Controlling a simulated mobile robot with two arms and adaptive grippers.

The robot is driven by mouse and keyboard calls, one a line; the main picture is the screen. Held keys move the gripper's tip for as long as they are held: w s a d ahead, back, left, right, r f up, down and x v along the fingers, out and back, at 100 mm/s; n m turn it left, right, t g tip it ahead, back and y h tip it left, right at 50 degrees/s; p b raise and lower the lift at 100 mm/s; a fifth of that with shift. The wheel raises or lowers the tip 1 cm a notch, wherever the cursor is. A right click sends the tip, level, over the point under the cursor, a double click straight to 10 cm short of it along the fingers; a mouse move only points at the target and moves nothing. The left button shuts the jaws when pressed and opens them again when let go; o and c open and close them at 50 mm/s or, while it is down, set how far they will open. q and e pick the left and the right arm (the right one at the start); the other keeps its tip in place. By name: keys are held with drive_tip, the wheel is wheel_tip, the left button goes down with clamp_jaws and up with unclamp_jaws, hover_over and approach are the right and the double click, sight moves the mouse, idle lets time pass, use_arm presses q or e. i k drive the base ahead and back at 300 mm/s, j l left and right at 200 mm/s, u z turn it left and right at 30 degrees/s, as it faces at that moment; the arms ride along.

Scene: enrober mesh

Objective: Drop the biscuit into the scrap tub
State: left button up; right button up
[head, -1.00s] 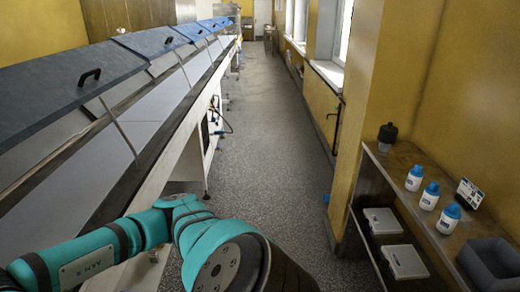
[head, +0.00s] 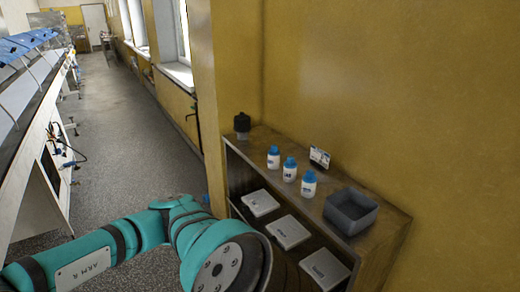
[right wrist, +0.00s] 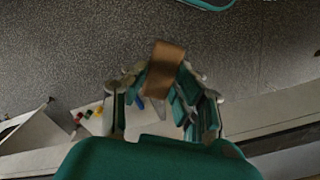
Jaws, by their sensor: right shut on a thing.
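In the right wrist view my right gripper (right wrist: 162,84) is shut on a brown, flat, oblong biscuit (right wrist: 166,58), which sticks out past the fingertips. The floor lies beyond it. A dark grey open tub (head: 347,220), which looks like the scrap tub, stands at the right end of the wooden shelf unit's top in the head view. Its inside looks empty from here. A teal arm of mine crosses the bottom of the head view, but no gripper fingers show there. My left gripper is not in view.
The wooden shelf unit (head: 387,238) stands against the yellow wall. On its top are white bottles with blue caps (head: 290,170), a small card (head: 319,157) and a dark jar (head: 242,125). White boxes (head: 288,231) sit on the lower shelf. The aisle floor (head: 135,130) at left is clear.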

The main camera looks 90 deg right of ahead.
sight(354, 219)
drive_tip(key=z, duration=3.5)
